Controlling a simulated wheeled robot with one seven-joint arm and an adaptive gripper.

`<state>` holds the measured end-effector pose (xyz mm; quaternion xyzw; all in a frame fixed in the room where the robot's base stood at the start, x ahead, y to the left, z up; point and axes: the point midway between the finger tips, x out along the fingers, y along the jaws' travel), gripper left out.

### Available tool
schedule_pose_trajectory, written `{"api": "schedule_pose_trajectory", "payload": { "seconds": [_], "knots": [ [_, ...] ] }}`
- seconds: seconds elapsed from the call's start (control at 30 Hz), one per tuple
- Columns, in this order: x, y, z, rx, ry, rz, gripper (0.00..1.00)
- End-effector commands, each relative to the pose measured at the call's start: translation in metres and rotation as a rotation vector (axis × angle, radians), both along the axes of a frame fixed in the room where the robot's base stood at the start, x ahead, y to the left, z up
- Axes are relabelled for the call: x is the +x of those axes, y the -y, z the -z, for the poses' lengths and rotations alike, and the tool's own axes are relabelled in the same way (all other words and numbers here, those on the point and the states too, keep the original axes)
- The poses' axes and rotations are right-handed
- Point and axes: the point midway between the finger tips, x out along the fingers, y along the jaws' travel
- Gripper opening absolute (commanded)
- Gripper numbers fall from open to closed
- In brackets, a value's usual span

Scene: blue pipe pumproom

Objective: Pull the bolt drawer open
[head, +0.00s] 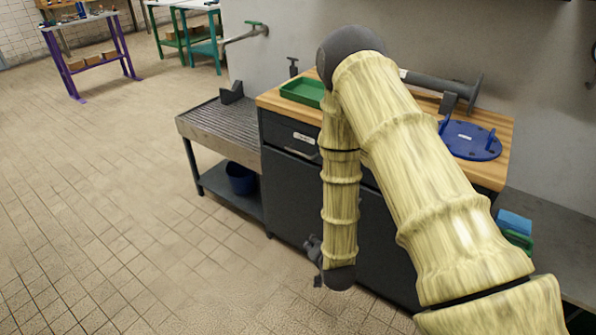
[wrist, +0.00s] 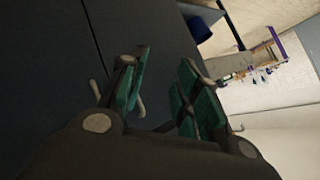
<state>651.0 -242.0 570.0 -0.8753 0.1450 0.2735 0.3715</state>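The bolt drawer (head: 285,134) is the dark top-left drawer front of the cabinet under the wooden worktop, with a small pale label; it looks shut. My arm hides its right part. My gripper (head: 313,262) hangs low in front of the cabinet, well below the drawer and apart from it. In the wrist view, my gripper (wrist: 160,92) has its green-padded fingers spread with nothing between them. The dark cabinet front (wrist: 75,60) with a thin seam fills the left of that view.
A green tray (head: 303,91) and a blue round plate (head: 470,141) sit on the wooden worktop (head: 275,100). A grey slatted bench (head: 220,122) adjoins on the left, with a blue bucket (head: 241,178) on its lower shelf. The tiled floor at left is clear.

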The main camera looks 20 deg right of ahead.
Motion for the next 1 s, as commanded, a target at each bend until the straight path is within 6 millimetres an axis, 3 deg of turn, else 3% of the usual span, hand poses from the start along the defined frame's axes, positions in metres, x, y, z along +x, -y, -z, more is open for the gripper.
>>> {"api": "schedule_pose_trajectory", "payload": {
  "seconds": [0.03, 0.1, 0.2, 0.33, 0.5, 0.6, 0.77, 1.0],
  "knots": [
    [0.028, 0.002, 0.002, 0.048, 0.089, 0.039, 0.32],
    [0.061, 0.004, -0.015, 0.127, 0.215, 0.092, 0.32],
    [0.103, 0.008, -0.042, 0.247, 0.389, 0.151, 0.32],
    [0.141, 0.012, -0.08, 0.394, 0.581, 0.191, 0.32],
    [0.166, 0.015, -0.115, 0.528, 0.739, 0.206, 0.32],
    [0.172, 0.016, -0.126, 0.566, 0.78, 0.207, 0.32],
    [0.183, 0.018, -0.133, 0.581, 0.797, 0.206, 0.32],
    [0.217, 0.021, -0.137, 0.578, 0.796, 0.206, 0.32]
  ]
}}
